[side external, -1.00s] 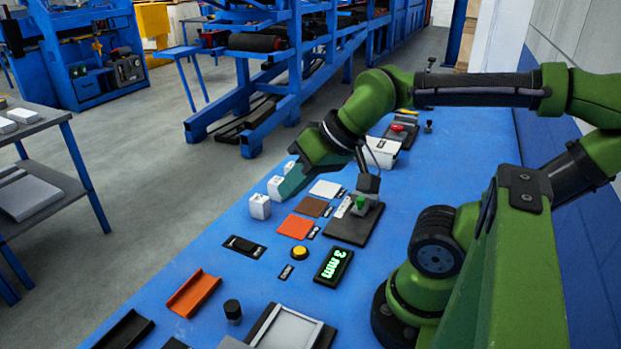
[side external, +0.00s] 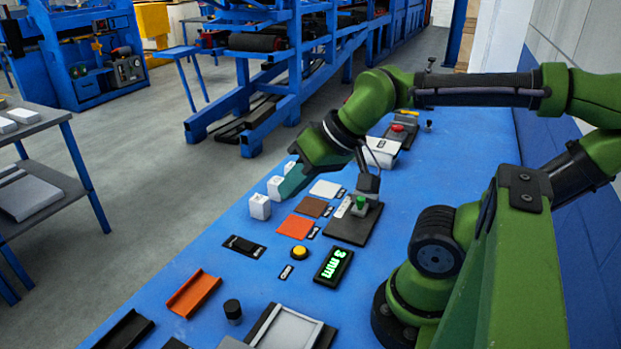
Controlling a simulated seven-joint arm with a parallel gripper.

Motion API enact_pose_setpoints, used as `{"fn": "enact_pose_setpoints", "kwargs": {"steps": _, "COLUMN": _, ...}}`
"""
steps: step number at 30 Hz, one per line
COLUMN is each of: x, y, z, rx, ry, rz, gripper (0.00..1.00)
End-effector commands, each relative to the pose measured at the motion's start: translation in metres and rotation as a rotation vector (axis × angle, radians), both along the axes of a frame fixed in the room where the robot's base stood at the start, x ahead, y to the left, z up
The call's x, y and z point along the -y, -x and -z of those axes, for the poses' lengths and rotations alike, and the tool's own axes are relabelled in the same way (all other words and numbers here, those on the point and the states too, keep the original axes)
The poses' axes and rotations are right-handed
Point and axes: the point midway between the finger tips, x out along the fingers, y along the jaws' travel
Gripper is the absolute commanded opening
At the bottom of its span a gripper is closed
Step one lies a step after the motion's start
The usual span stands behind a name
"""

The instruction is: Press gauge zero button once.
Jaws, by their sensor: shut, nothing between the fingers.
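A round yellow button (side external: 299,252) sits on the blue table, with a small label (side external: 286,272) in front of it that is too small to read. A green knob or button (side external: 361,203) is on a dark stand (side external: 352,227) behind the display. I cannot tell from the labels which one is the gauge zero button. My gripper (side external: 290,187) is shut and empty, pointing down-left among the white blocks, behind and apart from the yellow button.
White blocks (side external: 260,207) stand near the table's left edge. White, brown and orange flat samples (side external: 296,226) lie in a row. An orange channel (side external: 194,293), a black knob (side external: 233,310) and a grey tray (side external: 287,331) are at the front. A red button box (side external: 398,129) stands at the back.

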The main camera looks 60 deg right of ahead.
Motion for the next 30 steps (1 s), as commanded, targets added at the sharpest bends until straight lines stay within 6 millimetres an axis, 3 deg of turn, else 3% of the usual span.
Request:
{"fn": "enact_pose_setpoints", "kwargs": {"steps": 20, "x": 0.004, "y": -0.001, "z": 0.002, "rx": -0.01, "ry": 0.0, "rz": 0.019, "gripper": 0.0}}
{"fn": "enact_pose_setpoints", "kwargs": {"steps": 26, "x": 0.034, "y": -0.013, "z": 0.031, "rx": -0.146, "ry": -0.045, "rz": 0.154, "gripper": 0.0}}
{"fn": "enact_pose_setpoints", "kwargs": {"steps": 30, "x": 0.059, "y": -0.019, "z": 0.061, "rx": -0.325, "ry": -0.206, "rz": 0.387, "gripper": 0.0}}
